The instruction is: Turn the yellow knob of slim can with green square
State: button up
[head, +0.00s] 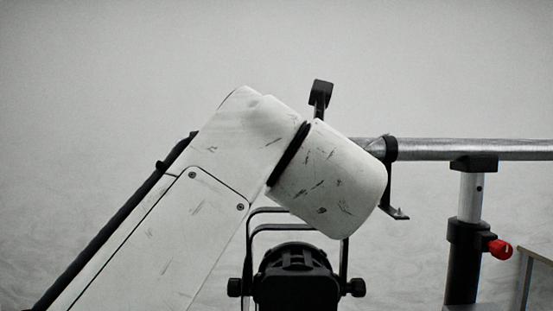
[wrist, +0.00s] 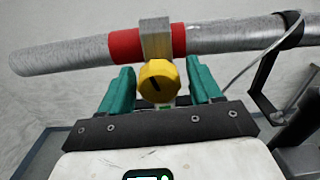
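In the wrist view the yellow knob (wrist: 156,86) sits under a grey metal clamp (wrist: 155,38) on a horizontal pipe. My gripper (wrist: 160,76) is open, with one green finger on each side of the knob. Gaps show between the knob and both fingers, so they do not appear to touch it. A small green patch shows just below the knob, too small to identify. The slim can itself is not visible in the wrist view. In the head view my white arm hides the gripper and the yellow knob.
The grey pipe (head: 470,149) runs right to a black stand (head: 463,260) with a red knob (head: 500,249). A black can (head: 296,277) hangs below my arm in a yoke. A red band (wrist: 124,47) wraps the pipe. A black hook (wrist: 265,85) hangs at right.

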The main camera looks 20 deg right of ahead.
jog(key=shift+o, duration=0.3)
jog(key=shift+s, duration=0.15)
jog(key=b+v, duration=0.1)
jog(key=v, duration=0.9)
jog(key=shift+s+a, duration=0.15)
jog(key=shift+s, duration=0.1)
